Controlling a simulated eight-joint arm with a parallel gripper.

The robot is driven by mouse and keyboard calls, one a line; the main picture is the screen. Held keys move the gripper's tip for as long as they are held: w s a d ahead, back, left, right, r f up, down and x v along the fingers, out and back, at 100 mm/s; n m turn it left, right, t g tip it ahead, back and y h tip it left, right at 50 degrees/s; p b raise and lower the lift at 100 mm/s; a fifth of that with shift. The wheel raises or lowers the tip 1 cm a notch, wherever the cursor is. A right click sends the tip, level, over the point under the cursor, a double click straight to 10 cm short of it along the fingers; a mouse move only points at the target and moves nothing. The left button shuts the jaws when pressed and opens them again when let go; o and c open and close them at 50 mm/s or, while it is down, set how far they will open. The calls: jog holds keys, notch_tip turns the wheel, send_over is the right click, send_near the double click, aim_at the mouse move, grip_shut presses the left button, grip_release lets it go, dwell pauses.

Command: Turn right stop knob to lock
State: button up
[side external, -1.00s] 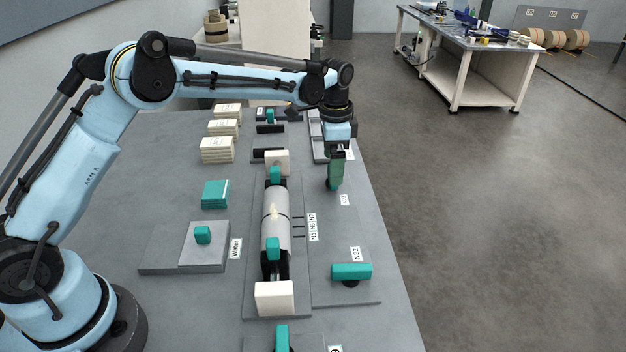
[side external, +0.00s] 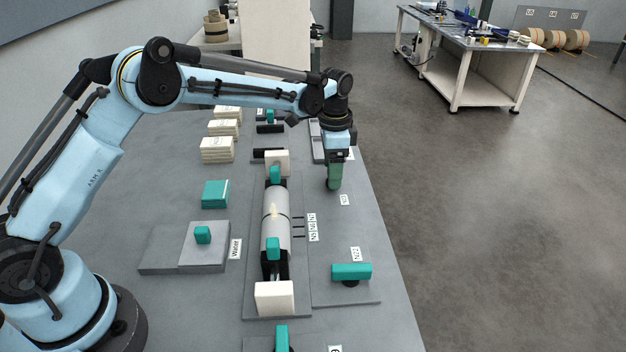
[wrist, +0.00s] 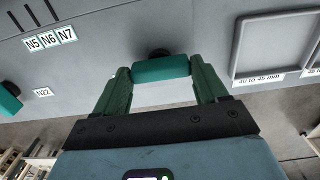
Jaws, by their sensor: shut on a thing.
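My gripper (side external: 334,184) points down at the far end of the grey plate, right of the roll. In the wrist view, its two green fingers (wrist: 161,72) stand against both ends of a teal bar-shaped knob (wrist: 160,68) on a black round base, shut on it. In the side view the fingers mostly hide this knob. A second teal knob (side external: 351,271) sits on the near end of the same plate, lying crosswise beside a label reading N22 (side external: 355,254). It is partly visible at the left of the wrist view (wrist: 8,101).
The pale roll (side external: 276,222) lies left of the plate between white blocks, with teal parts at its ends. N5, N6 and N7 labels (wrist: 50,39) are beside it. A grey tray (wrist: 272,48) lies beyond the gripper. The table edge is close on the right.

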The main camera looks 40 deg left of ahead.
jog(key=n, duration=0.4)
jog(key=shift+n, duration=0.3)
jog(key=n, duration=0.9)
jog(key=shift+n, duration=1.8)
jog(key=o, duration=1.1)
jog(key=shift+c, duration=0.2)
